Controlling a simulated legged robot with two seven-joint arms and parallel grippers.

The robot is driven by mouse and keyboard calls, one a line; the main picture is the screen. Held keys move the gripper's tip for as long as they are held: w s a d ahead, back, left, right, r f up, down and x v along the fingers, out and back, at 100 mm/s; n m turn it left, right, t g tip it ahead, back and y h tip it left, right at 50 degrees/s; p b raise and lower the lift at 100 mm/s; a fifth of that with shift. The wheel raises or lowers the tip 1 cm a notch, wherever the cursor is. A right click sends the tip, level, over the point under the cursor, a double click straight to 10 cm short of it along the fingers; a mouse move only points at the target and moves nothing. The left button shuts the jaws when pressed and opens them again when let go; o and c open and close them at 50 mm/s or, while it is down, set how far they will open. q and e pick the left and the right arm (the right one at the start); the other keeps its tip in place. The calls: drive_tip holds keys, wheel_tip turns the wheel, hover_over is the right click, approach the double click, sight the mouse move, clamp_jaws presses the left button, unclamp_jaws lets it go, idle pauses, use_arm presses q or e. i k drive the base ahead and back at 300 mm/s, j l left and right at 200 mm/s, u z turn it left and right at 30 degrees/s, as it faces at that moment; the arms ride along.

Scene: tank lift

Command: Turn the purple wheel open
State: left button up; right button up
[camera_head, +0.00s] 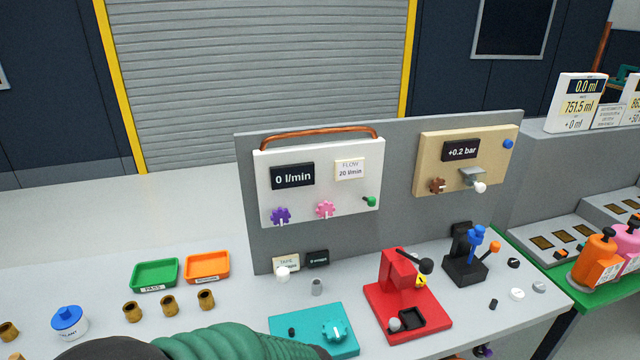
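The purple wheel (281,215) is a small lobed knob at the lower left of a white panel (318,187). A white mark on the wheel points down. The panel's dark display (292,175) above the wheel reads 0 l/min, and a card (349,168) beside it reads FLOW 20 l/min. A pink wheel (326,209) sits to the right of the purple one, and a green knob (370,201) is at the panel's right edge. Nothing touches the purple wheel. Neither of my grippers can be made out in this view.
A copper pipe (318,137) runs along the panel's top. A tan panel (440,165) reading +0.2 bar hangs to the right. Below stand a red device (400,277), a teal plate (290,322), and green (156,285) and orange (207,279) trays. A green ribbed shape covers the bottom edge.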

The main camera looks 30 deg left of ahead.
sight(280, 216)
drive_tip(key=u, duration=1.35)
